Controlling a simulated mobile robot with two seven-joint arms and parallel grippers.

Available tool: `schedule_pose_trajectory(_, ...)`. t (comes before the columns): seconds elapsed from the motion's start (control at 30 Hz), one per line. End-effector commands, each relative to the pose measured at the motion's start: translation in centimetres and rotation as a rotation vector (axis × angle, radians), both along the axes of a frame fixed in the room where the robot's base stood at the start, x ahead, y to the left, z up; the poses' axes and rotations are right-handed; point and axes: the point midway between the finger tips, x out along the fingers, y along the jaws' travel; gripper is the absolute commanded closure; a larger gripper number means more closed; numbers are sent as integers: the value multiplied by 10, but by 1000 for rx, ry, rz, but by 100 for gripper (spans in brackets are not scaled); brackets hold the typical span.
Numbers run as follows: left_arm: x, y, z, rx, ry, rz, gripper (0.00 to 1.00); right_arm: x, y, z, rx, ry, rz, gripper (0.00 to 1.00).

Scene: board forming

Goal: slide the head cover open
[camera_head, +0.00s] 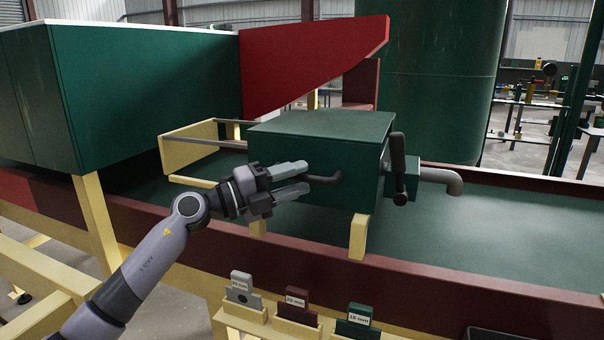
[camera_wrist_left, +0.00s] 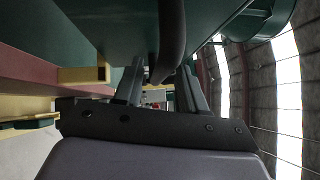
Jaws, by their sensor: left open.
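The head cover (camera_head: 330,126) is a dark green box standing over the green bed, with a yellow foot at its front corner. A dark bent handle (camera_head: 329,179) sticks out of its near face. My left gripper (camera_head: 306,177) is open, with its two grey fingers pointing right at the handle. In the left wrist view, the handle (camera_wrist_left: 171,38) comes down between the open fingers of my left gripper (camera_wrist_left: 160,85). I cannot tell whether either finger touches it. My right gripper is not in view.
A black lever (camera_head: 398,165) and a grey pipe (camera_head: 442,179) are at the box's right end. A yellow rail frame (camera_head: 188,150) extends left. The brown bed rail (camera_head: 440,300) runs in front, above labelled blocks (camera_head: 297,304). The bed is clear to the right.

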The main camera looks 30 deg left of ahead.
Motion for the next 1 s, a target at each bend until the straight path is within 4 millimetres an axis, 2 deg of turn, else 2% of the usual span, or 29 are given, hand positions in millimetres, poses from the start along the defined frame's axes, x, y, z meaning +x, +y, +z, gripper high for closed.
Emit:
schedule_pose_trajectory(0.2,12,-8,2,-1,0,-1,60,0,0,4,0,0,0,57)
schedule_pose_trajectory(0.5,13,-9,2,0,0,-1,60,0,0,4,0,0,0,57)
schedule_pose_trajectory(0.57,13,-9,2,0,0,-1,76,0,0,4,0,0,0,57)
schedule_pose_trajectory(0.63,13,-9,2,0,0,-1,99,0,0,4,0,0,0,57)
schedule_pose_trajectory(0.87,13,-7,1,1,1,0,100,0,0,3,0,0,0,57)
schedule_pose_trajectory(1.0,11,3,0,3,-1,3,100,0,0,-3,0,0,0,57)
